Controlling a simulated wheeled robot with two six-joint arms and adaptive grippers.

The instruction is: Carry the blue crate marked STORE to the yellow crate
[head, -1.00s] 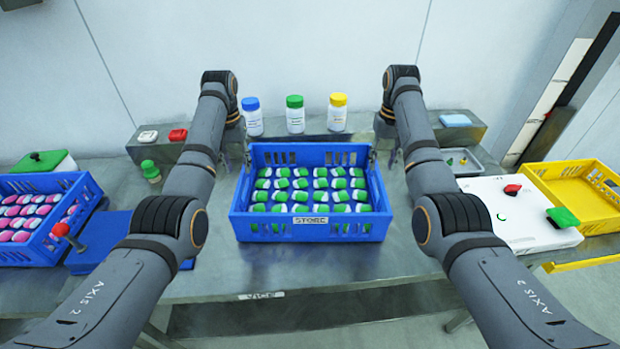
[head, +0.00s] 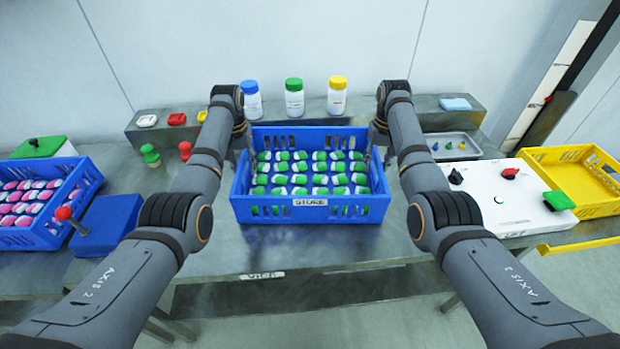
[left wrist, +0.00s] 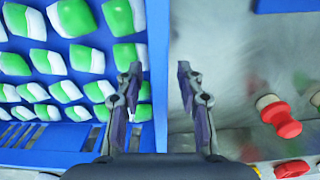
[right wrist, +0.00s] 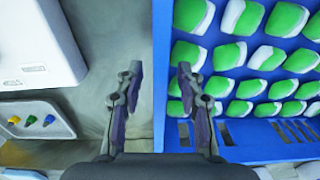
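The blue crate marked STORE (head: 310,211) stands level on the metal table between my arms, filled with green-and-white packets. My left gripper (head: 246,150) is at its left wall. In the left wrist view the gripper (left wrist: 158,90) is open, one finger inside and one outside the wall, with gaps visible. My right gripper (head: 373,152) is at the right wall. In the right wrist view the gripper (right wrist: 158,88) is also open, astride the wall (right wrist: 163,60). The yellow crate (head: 590,209) is at the far right and looks empty.
A white box (head: 505,195) with knobs lies between the two crates. A grey tray (head: 450,148) is behind it. Another blue crate (head: 30,235) with pink packets and a blue block (head: 108,222) with a red knob are left. Bottles (head: 294,100) stand behind.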

